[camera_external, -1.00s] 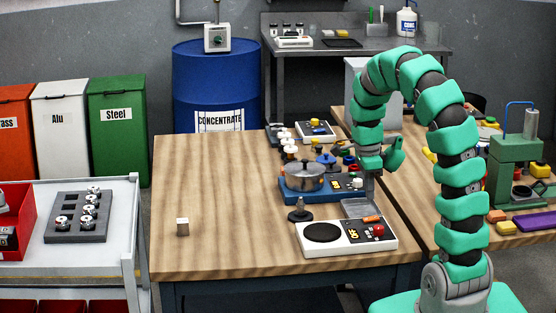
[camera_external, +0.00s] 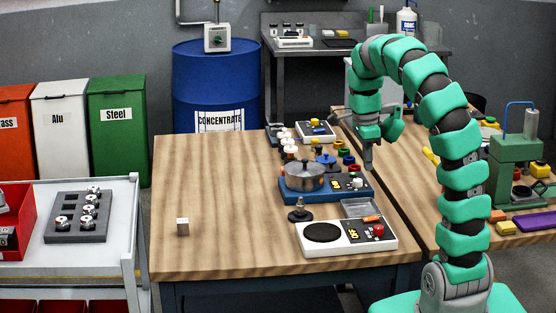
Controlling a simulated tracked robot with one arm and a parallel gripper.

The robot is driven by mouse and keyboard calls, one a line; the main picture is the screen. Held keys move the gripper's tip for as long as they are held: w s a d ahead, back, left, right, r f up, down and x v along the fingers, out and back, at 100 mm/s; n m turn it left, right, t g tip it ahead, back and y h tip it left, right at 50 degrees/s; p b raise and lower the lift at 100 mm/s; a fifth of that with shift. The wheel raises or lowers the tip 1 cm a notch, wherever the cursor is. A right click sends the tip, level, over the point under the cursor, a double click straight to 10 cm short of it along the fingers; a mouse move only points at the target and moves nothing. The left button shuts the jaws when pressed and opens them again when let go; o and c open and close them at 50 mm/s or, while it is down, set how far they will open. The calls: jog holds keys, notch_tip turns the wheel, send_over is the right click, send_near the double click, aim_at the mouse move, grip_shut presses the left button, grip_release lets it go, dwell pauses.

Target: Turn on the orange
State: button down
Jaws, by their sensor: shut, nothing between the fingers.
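A small orange part (camera_external: 371,218) sits at the back right of a white device (camera_external: 345,246) on the wooden table. The device also has a black round plate, a dark display and a red knob (camera_external: 378,231). I cannot tell whether the orange part is on or off. My gripper (camera_external: 368,170) is shut and empty, pointing down. It hangs above and behind the orange part in the picture, near the right end of the blue device (camera_external: 326,194), apart from the white device.
A metal pot (camera_external: 304,177) stands on the blue device. A dark cone-like piece (camera_external: 300,211) stands left of the clear tray (camera_external: 358,207). Several small coloured parts crowd the table behind.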

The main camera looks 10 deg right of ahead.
aim_at(377, 217)
jog(key=d+b, duration=0.1)
jog(key=b, duration=0.2)
jog(key=shift+d+f+b, duration=0.15)
jog(key=shift+d+b, duration=0.1)
jog(key=shift+b, duration=0.1)
jog(key=f, duration=0.4)
jog(key=d+f, duration=0.1)
jog(key=f, duration=0.3)
jog(key=f+b, duration=0.1)
jog(key=f, duration=0.3)
jog(key=shift+s+d+f, duration=0.1)
jog(key=shift+d+f, duration=0.1)
jog(key=shift+d, duration=0.05)
jog(key=shift+d+f, duration=0.1)
jog(key=shift+f, duration=0.55)
jog(key=shift+d+f, duration=0.1)
jog(key=shift+f, duration=0.05)
jog(key=shift+a+r, duration=0.3)
jog(key=shift+a, duration=0.55)
